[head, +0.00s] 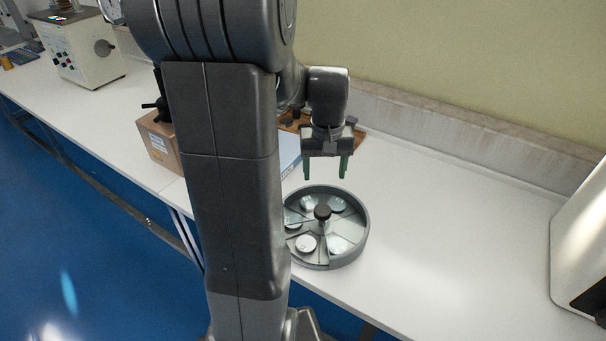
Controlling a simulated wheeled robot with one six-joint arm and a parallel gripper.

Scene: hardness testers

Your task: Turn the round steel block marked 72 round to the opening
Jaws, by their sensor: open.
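A round grey carousel tray (363,240) stands on the white bench, split into compartments around a dark centre knob (322,211). Several round steel blocks lie in its compartments, among them one at the front (306,243) and one at the back right (337,204). Their markings are too small to read, so I cannot tell which is 72. The tray's left edge is partly hidden behind my arm. My gripper (326,176) is open and empty, with green fingers pointing down, above the back part of the tray and apart from it.
A cardboard box (158,142) and a pale blue flat item (288,150) lie left of the tray, partly behind my arm. A wooden board (359,141) is behind my gripper. A white machine (582,245) stands at the far right. The bench (455,230) between is clear.

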